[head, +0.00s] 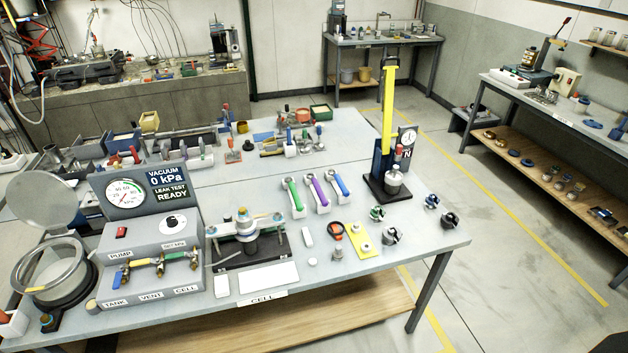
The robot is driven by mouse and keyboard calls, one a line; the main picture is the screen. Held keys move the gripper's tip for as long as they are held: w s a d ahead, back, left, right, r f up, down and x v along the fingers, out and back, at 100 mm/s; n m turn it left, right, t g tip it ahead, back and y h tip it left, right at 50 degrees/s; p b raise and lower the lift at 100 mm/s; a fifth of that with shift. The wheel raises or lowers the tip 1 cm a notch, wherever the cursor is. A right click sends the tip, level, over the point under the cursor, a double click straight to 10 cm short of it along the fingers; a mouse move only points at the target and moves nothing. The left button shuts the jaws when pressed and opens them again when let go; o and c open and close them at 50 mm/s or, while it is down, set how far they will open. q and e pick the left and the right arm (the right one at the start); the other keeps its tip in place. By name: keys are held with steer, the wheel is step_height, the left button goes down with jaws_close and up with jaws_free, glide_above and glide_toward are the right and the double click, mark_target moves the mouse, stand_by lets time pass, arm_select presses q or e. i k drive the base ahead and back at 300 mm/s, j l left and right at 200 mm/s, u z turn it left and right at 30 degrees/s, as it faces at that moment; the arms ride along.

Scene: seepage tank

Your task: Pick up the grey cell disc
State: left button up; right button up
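Several round grey pieces are in view, and I cannot tell for sure which is the cell disc. A small pale grey disc (313,262) lies flat on the table to the right of the white plate (268,278). A cell press with a silver crossbar (243,228) stands on a black base behind that plate, above the CELL label (262,299). A large grey round lid (47,200) stands tilted up at the open round tank (60,275) on the left. Neither of my grippers shows.
The vacuum tester box (150,255) stands left of the press. Green, purple and blue handled tools (318,195) stand behind the disc. A yellow plate (360,240) and black clamps (392,236) lie to its right. A tall yellow-topped stand (388,130) rises at the right.

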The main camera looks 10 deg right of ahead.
mark_target(338, 254)
steer(key=z, duration=0.55)
steer(key=i+l+u, duration=0.15)
steer(key=i+l, duration=0.15)
steer(key=i, duration=0.4)
steer(key=i+j+z, duration=0.15)
steer(key=j+z, duration=0.55)
steer(key=j, duration=0.25)
steer(key=i, duration=0.05)
